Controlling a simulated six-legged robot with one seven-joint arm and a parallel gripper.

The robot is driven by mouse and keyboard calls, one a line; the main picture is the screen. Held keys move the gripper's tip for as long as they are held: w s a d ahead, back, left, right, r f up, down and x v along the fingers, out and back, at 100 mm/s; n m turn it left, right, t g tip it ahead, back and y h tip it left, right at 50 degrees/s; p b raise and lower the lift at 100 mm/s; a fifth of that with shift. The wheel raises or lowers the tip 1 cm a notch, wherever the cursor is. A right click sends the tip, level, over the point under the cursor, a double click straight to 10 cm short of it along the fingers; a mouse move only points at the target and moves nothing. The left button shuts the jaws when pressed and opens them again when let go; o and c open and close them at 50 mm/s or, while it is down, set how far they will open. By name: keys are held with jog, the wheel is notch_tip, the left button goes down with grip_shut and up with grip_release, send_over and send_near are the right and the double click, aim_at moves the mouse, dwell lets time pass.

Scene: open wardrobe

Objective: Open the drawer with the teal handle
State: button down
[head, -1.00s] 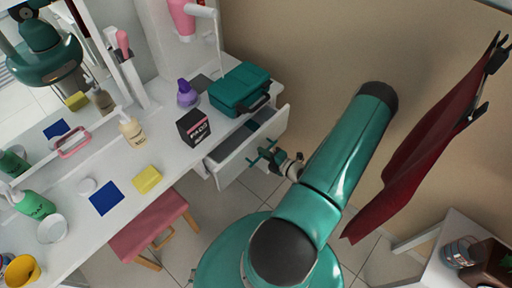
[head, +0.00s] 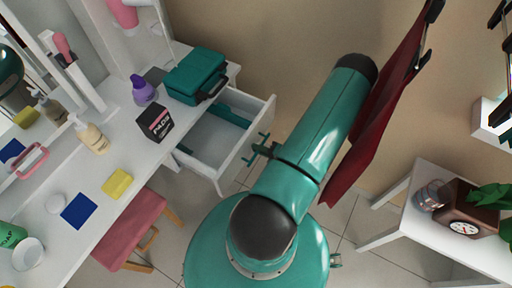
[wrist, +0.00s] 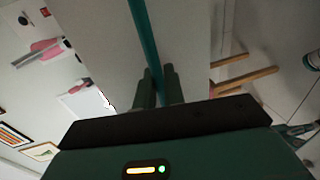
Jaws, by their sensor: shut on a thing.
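The white drawer (head: 236,157) under the vanity's right end stands well open, and its inside shows with a teal thing at the back. Its teal handle (head: 251,158) is on the front panel, partly hidden by my arm in the head view. In the wrist view the teal handle bar (wrist: 146,45) runs down between my two fingers. My gripper (wrist: 158,76) is shut on the handle; its fingers also show partly in the head view (head: 262,151).
The white vanity top (head: 120,160) holds a teal case (head: 195,76), a black box (head: 154,122), a purple bottle (head: 143,91) and a yellow sponge (head: 117,184). A pink stool (head: 130,230) stands below. A dark red cloth (head: 375,115) hangs right of my arm; a white side table (head: 430,220) stands at the right.

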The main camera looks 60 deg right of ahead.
jog(key=shift+d, duration=0.1)
jog(key=c, duration=1.6)
grip_release()
jog(key=shift+c, duration=0.2)
jog(key=shift+w, duration=0.1)
